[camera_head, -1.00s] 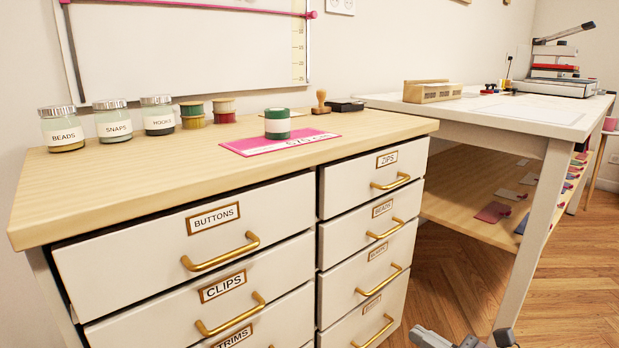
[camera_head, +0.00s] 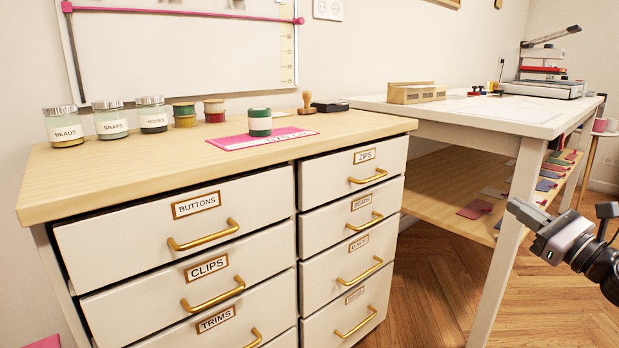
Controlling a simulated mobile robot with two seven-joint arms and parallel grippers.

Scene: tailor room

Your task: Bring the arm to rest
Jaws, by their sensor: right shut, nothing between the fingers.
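My right gripper (camera_head: 522,222) shows at the right edge of the head view, with its dark wrist behind it. It is shut and empty. It hangs in free air, apart from the drawer cabinet (camera_head: 230,158) and in front of the white table's leg (camera_head: 505,240). My left gripper is not in view.
A white table (camera_head: 480,110) with a wooden lower shelf (camera_head: 430,205) is at right. The wooden floor (camera_head: 425,290) in front is clear.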

